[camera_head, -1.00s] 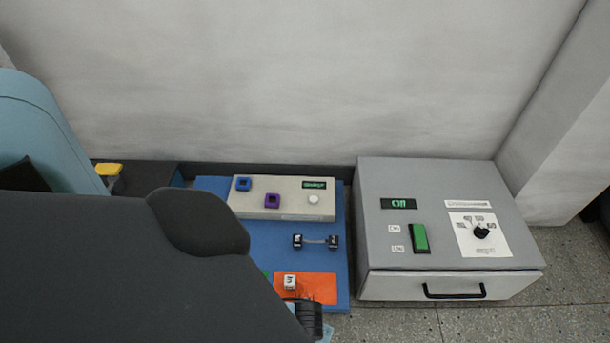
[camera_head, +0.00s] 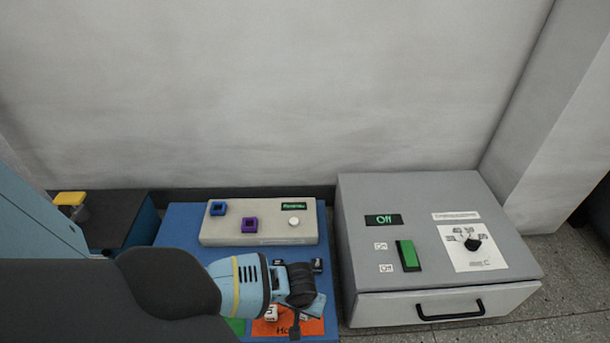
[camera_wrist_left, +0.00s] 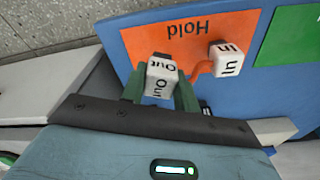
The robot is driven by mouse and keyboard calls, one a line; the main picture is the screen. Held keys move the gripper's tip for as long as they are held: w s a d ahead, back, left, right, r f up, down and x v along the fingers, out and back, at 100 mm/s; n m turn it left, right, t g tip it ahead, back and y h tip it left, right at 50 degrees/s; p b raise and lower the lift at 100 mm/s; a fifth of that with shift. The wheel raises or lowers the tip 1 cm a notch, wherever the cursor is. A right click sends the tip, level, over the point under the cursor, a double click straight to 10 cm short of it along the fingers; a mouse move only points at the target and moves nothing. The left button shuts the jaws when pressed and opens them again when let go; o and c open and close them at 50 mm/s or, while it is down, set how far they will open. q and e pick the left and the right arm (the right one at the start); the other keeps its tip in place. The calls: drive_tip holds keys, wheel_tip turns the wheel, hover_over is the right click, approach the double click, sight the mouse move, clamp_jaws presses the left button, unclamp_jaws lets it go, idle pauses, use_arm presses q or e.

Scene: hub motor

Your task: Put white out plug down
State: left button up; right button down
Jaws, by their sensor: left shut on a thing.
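My left gripper (camera_wrist_left: 161,92) is shut on the white out plug (camera_wrist_left: 162,77), a white cube lettered "Out" held between its green fingers. The plug is over or beside the edge of the orange "Hold" patch (camera_wrist_left: 160,42); I cannot tell whether it touches the surface. A white "In" plug (camera_wrist_left: 225,60) lies on the orange patch, to the right of the out plug in the left wrist view. In the head view the left gripper (camera_head: 296,322) hangs over the orange patch (camera_head: 315,326), and the out plug is not clearly visible. The "In" plug (camera_head: 271,313) shows partly there.
A blue board (camera_head: 180,230) carries a beige box (camera_head: 265,229) with blue and purple sockets. A green patch (camera_wrist_left: 293,45) lies beside the orange one. A grey box (camera_head: 375,275) with a green switch and a drawer stands to the right. A black connector (camera_head: 316,266) is partly covered.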

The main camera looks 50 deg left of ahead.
use_arm(q)
drive_tip(key=shift+w+a, duration=0.2)
drive_tip(key=shift+w, duration=0.05)
drive_tip(key=f+b, duration=0.1)
drive_tip(key=f, duration=0.1)
drive_tip(key=f+b, duration=0.1)
drive_tip(key=shift+w+a+b, duration=0.2)
drive_tip(key=shift+a+b, duration=0.05)
drive_tip(key=shift+b, duration=0.1)
drive_tip(key=shift+f, duration=0.3)
drive_tip(key=shift+f, duration=0.15)
drive_tip(key=o, duration=1.1)
drive_tip(key=shift+c, duration=0.2)
drive_tip(key=r+p, duration=0.2)
drive_tip(key=r, duration=0.2)
drive_tip(key=r+p, duration=0.2)
drive_tip(key=r, duration=0.2)
drive_tip(key=s+r+p, duration=0.1)
drive_tip(key=r+p, duration=0.1)
drive_tip(key=r, duration=0.2)
drive_tip(key=shift+s+d+r, duration=0.1)
drive_tip(key=shift+d+r, duration=0.05)
drive_tip(key=shift+d, duration=0.2)
